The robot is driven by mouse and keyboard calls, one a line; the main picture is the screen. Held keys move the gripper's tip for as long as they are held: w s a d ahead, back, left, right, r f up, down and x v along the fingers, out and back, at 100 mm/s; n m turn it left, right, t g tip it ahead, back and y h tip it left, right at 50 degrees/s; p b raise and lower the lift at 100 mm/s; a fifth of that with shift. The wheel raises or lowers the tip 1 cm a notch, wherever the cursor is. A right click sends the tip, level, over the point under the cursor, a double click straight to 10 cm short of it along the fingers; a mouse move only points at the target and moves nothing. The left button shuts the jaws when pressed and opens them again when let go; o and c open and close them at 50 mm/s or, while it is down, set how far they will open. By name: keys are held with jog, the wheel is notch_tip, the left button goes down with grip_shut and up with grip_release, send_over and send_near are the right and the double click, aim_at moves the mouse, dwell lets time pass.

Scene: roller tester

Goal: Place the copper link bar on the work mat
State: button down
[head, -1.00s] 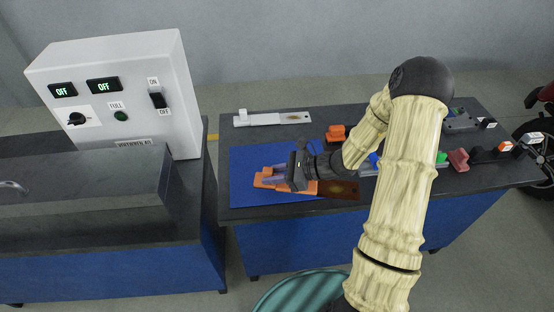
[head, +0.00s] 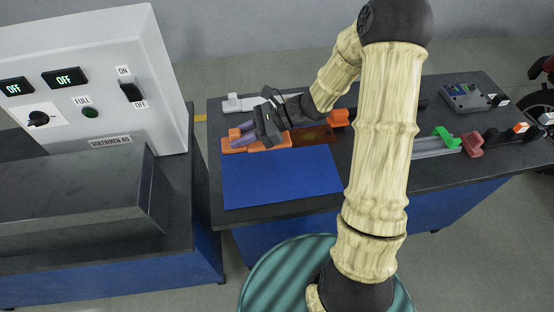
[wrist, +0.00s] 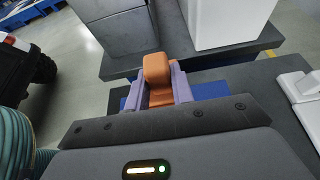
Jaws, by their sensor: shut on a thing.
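The copper link bar (head: 278,140) is an orange bar with a raised block at its left and a dark brown right end. In the head view it lies across the far edge of the blue work mat (head: 280,178). My gripper (head: 243,134) is shut on its left part. In the wrist view its orange block (wrist: 158,75) sits between the two purple fingers (wrist: 160,88). I cannot tell whether the bar touches the table or hangs above it. Most of the mat is bare.
A pale bar (head: 236,103) lies behind the copper one, partly hidden by my arm. An orange block (head: 338,117), a green clamp (head: 446,138), a red clamp (head: 469,146) and a grey box (head: 464,95) stand to the right. A white control cabinet (head: 98,75) stands left.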

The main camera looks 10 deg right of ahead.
jog(key=shift+f, duration=2.9)
jog(key=shift+f, duration=2.05)
jog(key=shift+f, duration=0.1)
jog(key=c, duration=1.2)
grip_release()
